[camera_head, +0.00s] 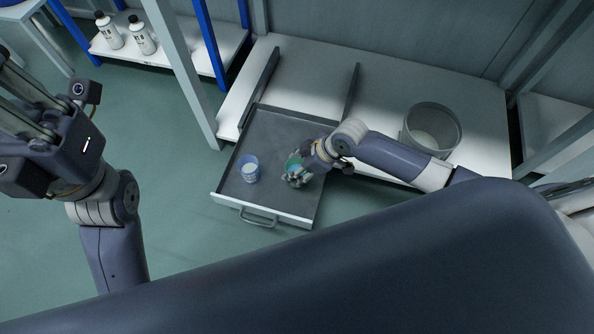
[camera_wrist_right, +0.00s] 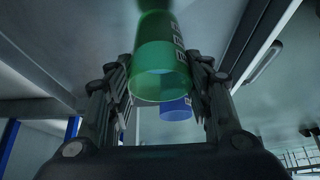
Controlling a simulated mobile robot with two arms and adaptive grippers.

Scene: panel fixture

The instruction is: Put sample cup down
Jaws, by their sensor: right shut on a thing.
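A green translucent cup (camera_head: 294,161) is between the fingers of my right gripper (camera_head: 296,176), over the right part of the pulled-out drawer (camera_head: 270,127). In the right wrist view the green cup (camera_wrist_right: 160,72) is large, with a finger on each side. I cannot tell whether it touches the drawer floor. A blue cup (camera_head: 250,169) stands in the drawer to the left of the green one; in the right wrist view the blue cup (camera_wrist_right: 176,108) shows behind it.
The drawer has a front handle (camera_head: 258,217). A grey round bin (camera_head: 432,128) stands on the white surface at the right. Two white bottles (camera_head: 110,32) stand on a low shelf at the upper left, beyond a grey post (camera_head: 183,75). The drawer's front left is bare.

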